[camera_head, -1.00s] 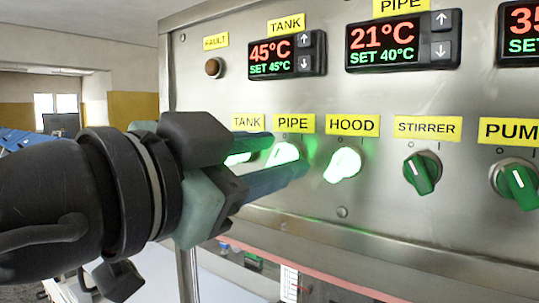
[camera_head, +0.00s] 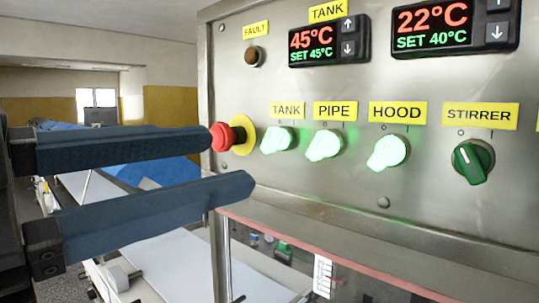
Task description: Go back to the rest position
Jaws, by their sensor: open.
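My gripper (camera_head: 232,166) is in the left of the head view with its two blue fingers spread apart and nothing between them. The fingertips are in front of the left edge of the steel control panel (camera_head: 330,180), left of the TANK knob. I cannot tell the exact gap to the panel. The TANK knob (camera_head: 278,139), PIPE knob (camera_head: 324,145) and HOOD knob (camera_head: 388,151) are lit bright green. The STIRRER knob (camera_head: 471,161) is dark green.
The tank display (camera_head: 328,40) reads 45°C, the pipe display (camera_head: 430,26) 22°C, set 40°C. A white conveyor surface (camera_head: 180,262) lies below. The FAULT lamp (camera_head: 255,56) is dark.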

